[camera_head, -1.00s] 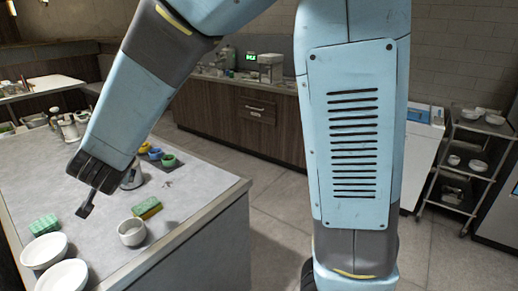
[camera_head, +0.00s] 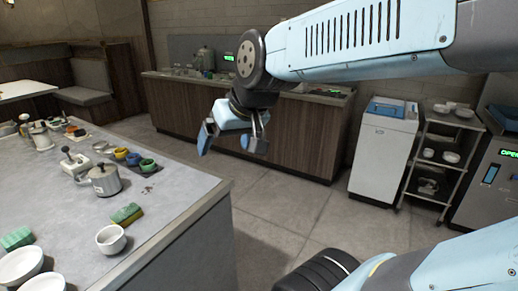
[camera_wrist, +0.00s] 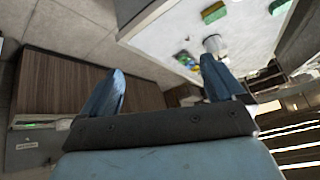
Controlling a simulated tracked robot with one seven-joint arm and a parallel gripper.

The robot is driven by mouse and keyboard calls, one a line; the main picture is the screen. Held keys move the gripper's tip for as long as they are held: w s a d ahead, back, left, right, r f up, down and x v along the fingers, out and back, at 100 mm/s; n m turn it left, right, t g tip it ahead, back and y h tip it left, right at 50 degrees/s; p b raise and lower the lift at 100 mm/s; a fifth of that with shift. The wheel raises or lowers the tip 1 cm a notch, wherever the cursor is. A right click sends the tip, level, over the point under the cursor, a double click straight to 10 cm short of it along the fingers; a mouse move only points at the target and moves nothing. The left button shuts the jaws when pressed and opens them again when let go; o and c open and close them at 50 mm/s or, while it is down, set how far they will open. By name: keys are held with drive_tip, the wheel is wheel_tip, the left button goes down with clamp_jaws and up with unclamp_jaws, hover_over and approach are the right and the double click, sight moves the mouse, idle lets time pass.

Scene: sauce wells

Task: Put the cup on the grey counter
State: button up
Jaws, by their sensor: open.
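A small white cup (camera_head: 111,239) stands upright on the grey counter (camera_head: 190,195), near its edge, beside a yellow-green sponge (camera_head: 127,214). My gripper (camera_head: 232,140) is open and empty. It hangs in the air over the floor, right of the counter and well apart from the cup. In the wrist view its two blue fingers (camera_wrist: 163,70) are spread with nothing between them. The counter (camera_wrist: 160,35) shows at the upper right there, with a white vessel (camera_wrist: 213,45) partly behind a finger; I cannot tell whether it is the cup.
On the counter are white bowls (camera_head: 20,265), a green sponge (camera_head: 17,238), a metal pot (camera_head: 104,180) and coloured cups (camera_head: 134,159). Beyond the floor stand a wooden cabinet (camera_head: 300,140), a white unit (camera_head: 383,150) and a shelf trolley (camera_head: 440,150). Floor between is clear.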

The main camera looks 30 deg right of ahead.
drive_tip(key=s+d+g+h, duration=0.1)
drive_tip(key=s+d+h, duration=0.1)
drive_tip(key=s+d, duration=0.2)
drive_tip(key=shift+s+d+f+m, duration=0.3)
drive_tip(key=shift+s+d+f, duration=0.1)
drive_tip(key=shift+s, duration=0.1)
